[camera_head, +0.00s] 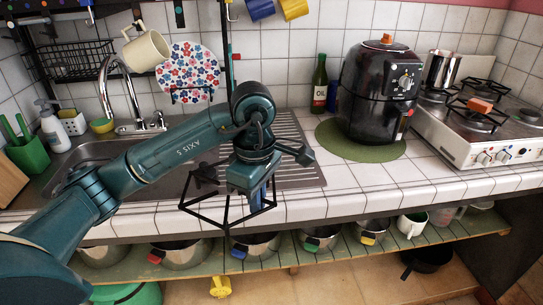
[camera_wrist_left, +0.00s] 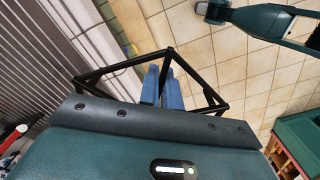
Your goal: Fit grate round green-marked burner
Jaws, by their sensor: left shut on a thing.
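My left gripper (camera_head: 258,196) is shut on a black wire grate (camera_head: 211,219), holding it in the air by the front edge of the counter. In the left wrist view the blue fingers (camera_wrist_left: 163,88) pinch the grate (camera_wrist_left: 109,70) near its middle, with its frame spreading to both sides. The white stove (camera_head: 455,150) stands at the far right with several burners. A black grate bearing an orange block (camera_head: 481,105) is on the stove, and a bare-looking burner (camera_head: 527,116) is to its right. I cannot make out a green burner mark. My right gripper is not visible.
A black air fryer (camera_head: 376,95) on a green round mat (camera_head: 340,146) stands between the grate and the stove, with an oil bottle (camera_head: 319,85) behind. A metal pot (camera_head: 442,70) stands on the stove's back. Pots fill the shelf (camera_head: 330,260) below. The front counter strip is clear.

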